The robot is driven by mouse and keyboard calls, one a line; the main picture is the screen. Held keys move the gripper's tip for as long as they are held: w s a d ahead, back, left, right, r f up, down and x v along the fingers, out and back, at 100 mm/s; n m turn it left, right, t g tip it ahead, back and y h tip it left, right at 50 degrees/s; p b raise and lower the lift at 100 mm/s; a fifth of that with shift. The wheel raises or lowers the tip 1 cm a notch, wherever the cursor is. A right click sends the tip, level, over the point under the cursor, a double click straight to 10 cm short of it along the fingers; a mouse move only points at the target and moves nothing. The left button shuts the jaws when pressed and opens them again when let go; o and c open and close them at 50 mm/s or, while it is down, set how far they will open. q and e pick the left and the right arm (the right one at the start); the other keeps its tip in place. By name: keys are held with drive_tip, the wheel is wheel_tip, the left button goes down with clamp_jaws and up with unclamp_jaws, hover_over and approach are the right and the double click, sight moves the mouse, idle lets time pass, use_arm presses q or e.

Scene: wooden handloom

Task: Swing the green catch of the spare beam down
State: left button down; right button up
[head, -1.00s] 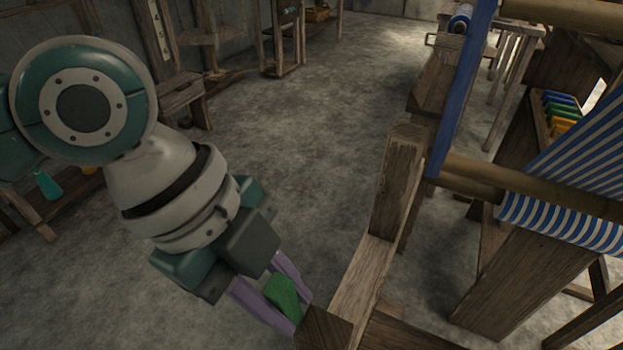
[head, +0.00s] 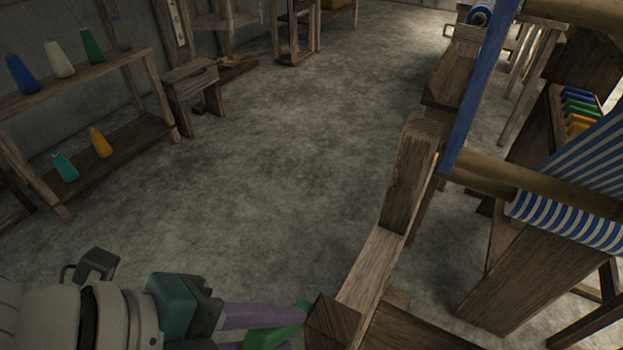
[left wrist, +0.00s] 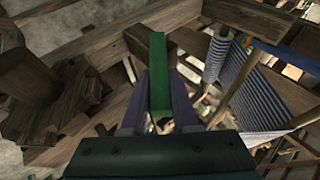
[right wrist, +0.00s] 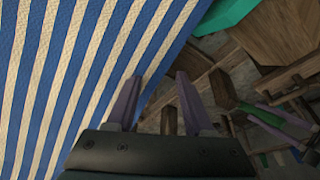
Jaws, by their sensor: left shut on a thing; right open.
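The green catch (head: 275,336) shows at the bottom of the head view, beside the end of a wooden beam (head: 333,322). My left gripper (head: 296,326) is shut on the catch, with a purple finger on either side of it. In the left wrist view the catch (left wrist: 158,75) stands as a long green bar between the fingers of my left gripper (left wrist: 166,92), its far end close to the wooden frame. My right gripper (right wrist: 158,78) is open and empty in the right wrist view, near striped cloth. It does not show in the head view.
The loom's blue-and-white cloth (head: 575,222) and blue upright (head: 478,90) stand at the right. A shelf (head: 95,80) with coloured cones and a stool (head: 192,85) stand at the left. The floor (head: 290,150) between is clear.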

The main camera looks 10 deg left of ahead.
use_arm(q)
drive_tip(key=shift+s+f+t, duration=0.3)
drive_tip(key=shift+s+t, duration=0.05)
drive_tip(key=shift+t, duration=0.05)
drive_tip(key=shift+a, duration=0.1)
drive_tip(key=c, duration=0.7)
unclamp_jaws()
drive_tip(key=p+v, duration=0.2)
drive_tip(key=v, duration=0.8)
drive_tip(key=shift+f, duration=0.15)
